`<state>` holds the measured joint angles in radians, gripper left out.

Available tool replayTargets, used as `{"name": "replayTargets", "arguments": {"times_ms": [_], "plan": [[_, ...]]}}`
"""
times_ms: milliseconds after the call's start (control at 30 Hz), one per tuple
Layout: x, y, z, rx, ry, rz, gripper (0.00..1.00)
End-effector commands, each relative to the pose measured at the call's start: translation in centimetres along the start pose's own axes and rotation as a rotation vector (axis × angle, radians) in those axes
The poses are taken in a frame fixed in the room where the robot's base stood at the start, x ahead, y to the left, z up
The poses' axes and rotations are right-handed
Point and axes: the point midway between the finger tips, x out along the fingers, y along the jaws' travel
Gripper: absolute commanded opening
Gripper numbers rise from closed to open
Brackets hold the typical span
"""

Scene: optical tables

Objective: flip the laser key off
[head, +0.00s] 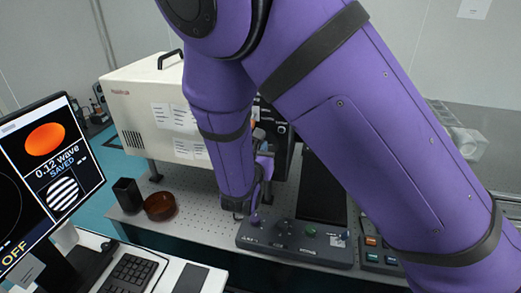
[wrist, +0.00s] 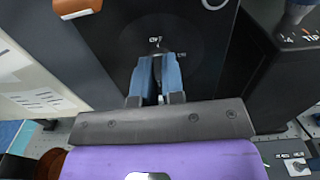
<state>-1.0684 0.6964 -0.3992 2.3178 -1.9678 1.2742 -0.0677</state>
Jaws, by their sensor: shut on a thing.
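The laser's black front panel (wrist: 205,60) fills the middle of the wrist view, with small white lettering around the key switch. My gripper (wrist: 159,62) reaches to this panel with its two blue fingers close together. It is shut on the laser key, which is mostly hidden between the fingertips. I cannot clearly read the key's angle. In the head view my purple arm hides most of the black panel and the key. The monitor (head: 47,185) at the left shows "OFF", "0.12 wave" and "SAVED".
A cream box (head: 140,105) stands behind my arm. An amber dish (head: 160,206) and a black cup (head: 127,194) sit on the perforated table to the left. A control box with knobs (head: 295,240) lies in front. A keyboard (head: 132,272) is at the lower left.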

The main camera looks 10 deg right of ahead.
Motion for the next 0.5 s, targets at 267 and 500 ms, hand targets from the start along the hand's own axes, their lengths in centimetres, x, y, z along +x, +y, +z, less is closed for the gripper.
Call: {"name": "replayTargets", "arguments": {"times_ms": [267,500], "plan": [[-0.03,-0.01,-0.04,-0.002,0.001,0.000,0.16],[-0.02,0.00,-0.02,-0.001,0.001,0.000,0.34]]}}
